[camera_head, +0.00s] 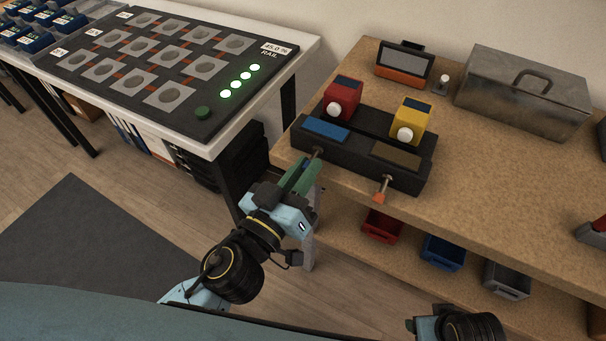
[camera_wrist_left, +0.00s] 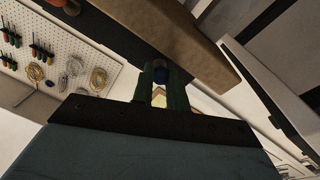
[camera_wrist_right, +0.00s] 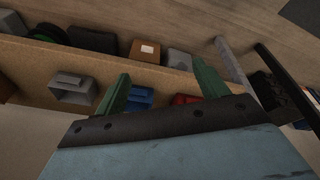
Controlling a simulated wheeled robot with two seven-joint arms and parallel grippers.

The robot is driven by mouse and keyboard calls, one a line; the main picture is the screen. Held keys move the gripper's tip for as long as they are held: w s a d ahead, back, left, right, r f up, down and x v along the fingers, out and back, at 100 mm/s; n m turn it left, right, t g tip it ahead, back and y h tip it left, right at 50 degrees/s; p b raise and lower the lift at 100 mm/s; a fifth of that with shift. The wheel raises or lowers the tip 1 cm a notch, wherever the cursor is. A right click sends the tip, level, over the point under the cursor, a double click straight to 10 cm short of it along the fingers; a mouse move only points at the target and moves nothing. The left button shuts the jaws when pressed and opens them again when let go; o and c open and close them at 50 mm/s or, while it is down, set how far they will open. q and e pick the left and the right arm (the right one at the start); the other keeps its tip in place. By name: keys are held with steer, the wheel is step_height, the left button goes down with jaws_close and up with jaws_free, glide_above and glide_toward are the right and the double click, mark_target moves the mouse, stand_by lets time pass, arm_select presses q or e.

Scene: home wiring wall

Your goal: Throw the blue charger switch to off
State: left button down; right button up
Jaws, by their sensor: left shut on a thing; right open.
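The black charger (camera_head: 372,164) sits at the near left of the wooden bench, with a blue panel (camera_head: 325,130) on the left and a brownish-yellow panel (camera_head: 397,154) on the right. The blue charger switch (camera_head: 318,152) is a lever on its front, below the blue panel. The other lever (camera_head: 381,190), orange-tipped, sticks out to the right. My right gripper (camera_wrist_right: 160,88) is open and empty.
A red battery (camera_head: 342,95) and a yellow battery (camera_head: 411,118) stand on the charger. A metal toolbox (camera_head: 524,92) is behind at right. Several bins, including a red one (camera_head: 382,225), sit on the lower shelf. A dark rail panel (camera_head: 160,62) lies on the white table at left.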

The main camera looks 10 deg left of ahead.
arm_select(q)
steer(key=shift+b, duration=0.6)
arm_select(e)
steer(key=shift+a+r, duration=0.25)
steer(key=shift+r, duration=0.85)
steer(key=shift+a+r, duration=0.25)
steer(key=shift+r, duration=0.8)
arm_select(q)
steer(key=shift+r, duration=0.1)
steer(key=c, duration=1.4)
jaws_free()
steer(key=shift+f+b+v, duration=0.15)
steer(key=shift+b+v, duration=0.95)
steer(key=shift+v, duration=2.25)
steer(key=shift+f+b+v, duration=0.15)
steer(key=shift+b+v, duration=0.9)
steer(key=shift+v, duration=2.3)
arm_select(e)
steer(key=w+a+r+t+y, duration=0.2)
steer(key=w+a+r+t, duration=0.2)
steer(key=r, duration=0.5)
steer(key=shift+w+a+t, duration=0.3)
steer(key=shift+w+t, duration=0.8)
steer(key=shift+w, duration=0.45)
